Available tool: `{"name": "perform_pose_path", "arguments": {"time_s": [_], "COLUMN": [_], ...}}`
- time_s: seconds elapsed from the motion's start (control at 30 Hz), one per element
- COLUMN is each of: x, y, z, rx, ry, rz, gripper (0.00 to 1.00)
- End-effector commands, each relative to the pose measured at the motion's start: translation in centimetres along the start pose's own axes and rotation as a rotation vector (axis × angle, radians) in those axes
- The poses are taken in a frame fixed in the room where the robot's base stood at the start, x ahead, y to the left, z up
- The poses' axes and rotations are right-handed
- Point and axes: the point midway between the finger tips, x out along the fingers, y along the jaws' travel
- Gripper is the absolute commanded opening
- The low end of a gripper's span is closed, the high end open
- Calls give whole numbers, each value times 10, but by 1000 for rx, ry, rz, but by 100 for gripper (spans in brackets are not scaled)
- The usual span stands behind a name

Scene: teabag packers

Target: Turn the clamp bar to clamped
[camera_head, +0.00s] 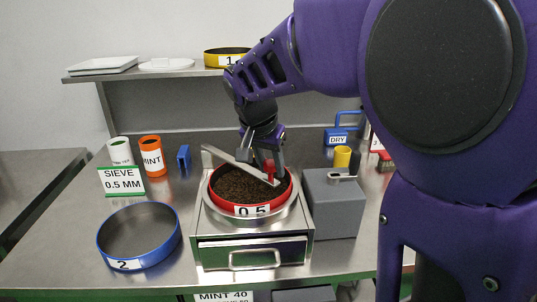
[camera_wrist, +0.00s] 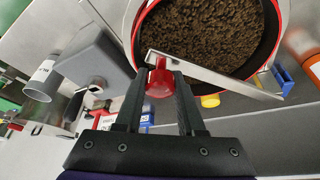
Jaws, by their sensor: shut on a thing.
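The clamp bar (camera_head: 232,161) is a flat metal bar with a red knob (camera_head: 269,172) at one end. It lies slantwise over the red sieve (camera_head: 284,202) marked 0.5, which holds dark brown granules and sits on a metal base with a drawer (camera_head: 216,257). In the wrist view the bar (camera_wrist: 222,79) crosses the granules, and the knob (camera_wrist: 160,82) lies between the fingertips. My gripper (camera_head: 266,163) is shut on the knob, above the sieve's right part. It also shows in the wrist view (camera_wrist: 158,86).
A grey block (camera_head: 333,212) with a metal catch (camera_head: 342,177) on top stands close right of the sieve. A blue sieve (camera_head: 104,246) marked 2 lies to the left. Orange MINT (camera_head: 152,160) and white (camera_head: 120,152) cylinders stand behind left. A shelf (camera_head: 150,73) runs behind.

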Motion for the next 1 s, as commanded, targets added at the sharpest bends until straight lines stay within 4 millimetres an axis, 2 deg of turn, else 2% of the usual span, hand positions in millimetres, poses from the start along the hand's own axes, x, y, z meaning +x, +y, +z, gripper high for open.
{"name": "perform_pose_path", "arguments": {"time_s": [0.43, 0.47, 0.6, 1.0], "x": [-2, -2, -1, -5], "y": [-2, -2, -2, -1], "z": [5, 5, 4, 0], "rx": [9, 9, 9, 10], "ry": [-5, -5, -4, -2], "rz": [3, 3, 3, 3], "gripper": [0, 42, 67, 68]}}
